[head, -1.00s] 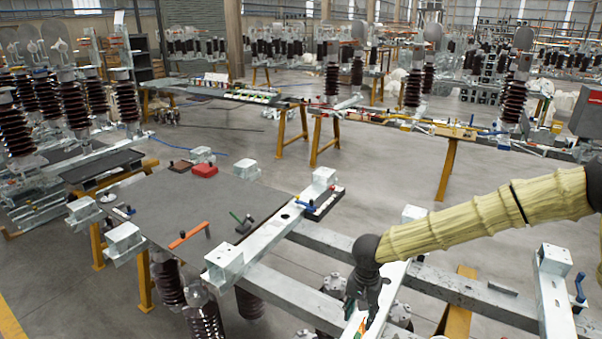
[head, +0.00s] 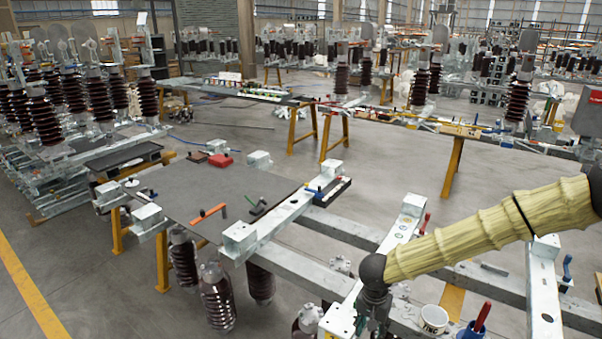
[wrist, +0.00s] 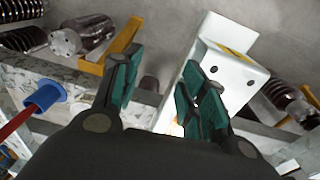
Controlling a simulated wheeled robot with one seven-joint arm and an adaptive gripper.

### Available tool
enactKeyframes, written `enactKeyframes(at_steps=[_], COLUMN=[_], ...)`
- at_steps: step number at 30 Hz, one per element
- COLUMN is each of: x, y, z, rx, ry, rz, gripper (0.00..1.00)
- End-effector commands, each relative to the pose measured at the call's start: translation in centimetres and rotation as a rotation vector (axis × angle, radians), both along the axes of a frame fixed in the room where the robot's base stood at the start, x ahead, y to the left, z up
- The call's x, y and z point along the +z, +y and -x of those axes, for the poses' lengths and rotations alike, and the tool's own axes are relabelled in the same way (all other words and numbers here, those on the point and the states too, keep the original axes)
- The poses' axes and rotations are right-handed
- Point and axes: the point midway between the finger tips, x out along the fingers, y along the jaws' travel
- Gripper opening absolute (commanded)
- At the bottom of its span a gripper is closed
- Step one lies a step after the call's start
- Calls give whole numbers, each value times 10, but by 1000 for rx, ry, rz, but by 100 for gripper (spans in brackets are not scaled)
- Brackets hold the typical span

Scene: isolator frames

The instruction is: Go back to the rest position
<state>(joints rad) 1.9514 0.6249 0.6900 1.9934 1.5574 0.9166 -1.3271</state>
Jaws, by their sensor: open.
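My arm comes in from the right of the head view, in a ribbed yellow sleeve. My gripper (head: 375,312) hangs at its end, low in the picture, over or close beside a white steel beam of the frame (head: 402,237). In the wrist view my gripper (wrist: 152,85) has its two green-padded fingers apart, with nothing between them. A white bracket with holes (wrist: 228,72) lies just beyond the right finger. I cannot tell whether the finger touches it.
A grey table (head: 190,187) at the left holds an orange bar (head: 208,213) and a red box (head: 220,160). A white cup (head: 433,319) and a blue holder with a red handle (head: 472,331) stand right of my gripper. Brown insulators (head: 217,297) hang below. Open floor lies beyond the frame.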

Motion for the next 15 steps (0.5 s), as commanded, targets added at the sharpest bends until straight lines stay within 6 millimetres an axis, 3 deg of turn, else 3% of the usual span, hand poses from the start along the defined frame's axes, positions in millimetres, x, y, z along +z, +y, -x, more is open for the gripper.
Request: enactKeyframes(at_steps=[8,15], x=[-48,-109], y=[-4,-8], z=[31,80], rx=[53,155], ry=[-39,-99], rz=[80,147], gripper=[43,43])
